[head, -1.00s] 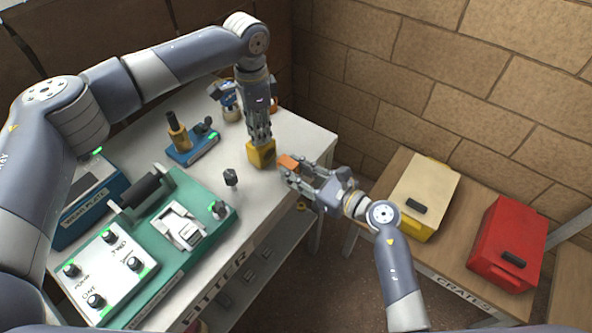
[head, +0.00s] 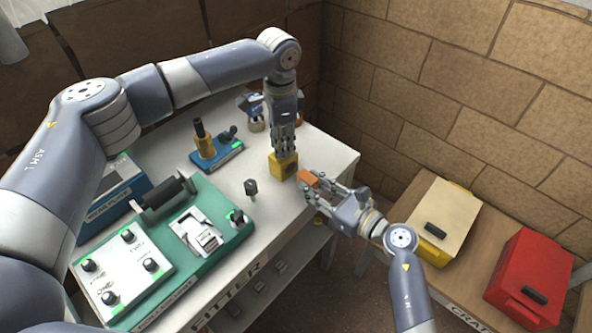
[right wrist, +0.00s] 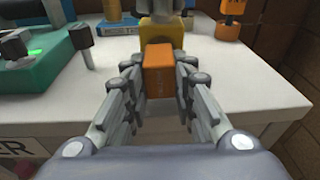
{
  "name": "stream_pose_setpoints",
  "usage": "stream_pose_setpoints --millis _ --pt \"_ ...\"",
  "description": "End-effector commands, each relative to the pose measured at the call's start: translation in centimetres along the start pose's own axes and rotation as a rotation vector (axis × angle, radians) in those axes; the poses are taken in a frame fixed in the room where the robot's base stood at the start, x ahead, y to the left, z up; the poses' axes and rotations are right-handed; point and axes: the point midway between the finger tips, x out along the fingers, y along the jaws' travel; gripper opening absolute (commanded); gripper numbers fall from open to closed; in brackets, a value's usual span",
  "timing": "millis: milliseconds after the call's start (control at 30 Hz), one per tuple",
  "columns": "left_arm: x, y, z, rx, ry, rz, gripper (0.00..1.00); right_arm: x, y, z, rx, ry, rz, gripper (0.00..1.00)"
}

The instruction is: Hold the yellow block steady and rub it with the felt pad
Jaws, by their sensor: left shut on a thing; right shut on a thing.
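The yellow block (head: 283,166) stands on the white bench near its right edge, and my left gripper (head: 284,150) is shut on its top from above. The block also shows in the right wrist view (right wrist: 160,32), directly beyond the orange piece. My right gripper (head: 316,184) is shut on an orange block-shaped piece (head: 309,178), which I take to be the felt pad. The pad also shows between the fingers in the right wrist view (right wrist: 159,72). The pad is close to the yellow block's near right side; I cannot tell whether they touch.
A green machine (head: 190,250) with knobs and a roller fills the bench's front left. A blue fixture (head: 217,153) with a brass post stands behind it. A small dark knob (head: 251,187) stands nearby. Yellow (head: 432,259) and red (head: 500,285) crates sit on the right-hand table.

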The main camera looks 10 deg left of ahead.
Motion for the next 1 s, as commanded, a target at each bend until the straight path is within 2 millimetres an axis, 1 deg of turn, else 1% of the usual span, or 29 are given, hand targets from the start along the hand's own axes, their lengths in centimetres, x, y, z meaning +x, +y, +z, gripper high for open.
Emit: stream_pose_setpoints --millis 33,500,1000 --pt "0.7 0.4 0.1 0.002 -0.008 0.011 0.00 0.2 0.3 -0.1 0.000 0.000 0.002 0.05" --pt "0.7 0.4 0.1 0.002 -0.008 0.011 0.00 1.6 2.6 0.0 0.001 0.000 0.002 0.05" --pt "0.7 0.4 0.2 0.002 -0.009 0.011 0.00 1.7 2.8 0.0 0.000 0.000 0.001 0.05"
